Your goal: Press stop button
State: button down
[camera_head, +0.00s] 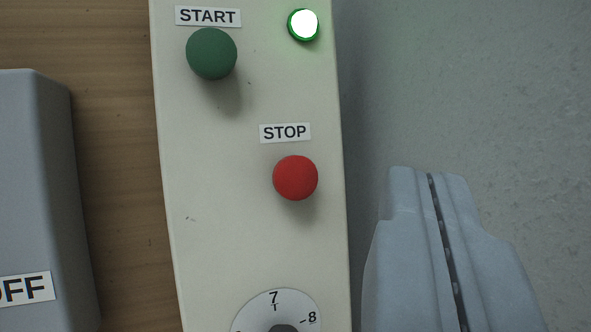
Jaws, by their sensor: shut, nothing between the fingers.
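The tips appear apart from the button. The stop button is fully in view.
A green start button (211,54) labelled START sits higher on the panel. A lit green lamp (303,25) is at the top right. A numbered dial (275,308) is cut off below. A grey box (40,190) stands left on a wooden surface (115,120). A grey surface (480,80) fills the right.

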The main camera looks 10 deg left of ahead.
aim_at(302, 200)
jog(key=shift+w+a, duration=0.65)
jog(key=shift+w, duration=0.45)
jog(key=shift+w+a, duration=0.7)
jog(key=shift+w, duration=0.45)
jog(key=shift+w+a, duration=0.65)
jog(key=shift+w, duration=0.45)
jog(key=shift+w+a, duration=0.1)
jog(key=shift+w, duration=0.05)
jog(key=shift+w+a, duration=0.1)
jog(key=shift+w, duration=0.15)
jog(key=shift+w+a, duration=0.25)
jog(key=shift+w, duration=0.15)
dwell(0.5)
jog(key=shift+s+d, duration=0.45)
jog(key=shift+s, duration=0.35)
dwell(0.3)
jog(key=shift+s+d, duration=0.4)
jog(key=shift+s, duration=0.3)
jog(key=shift+s+d, duration=0.45)
jog(key=shift+s, duration=0.3)
jog(key=shift+s+d, duration=0.4)
jog(key=shift+s, duration=0.3)
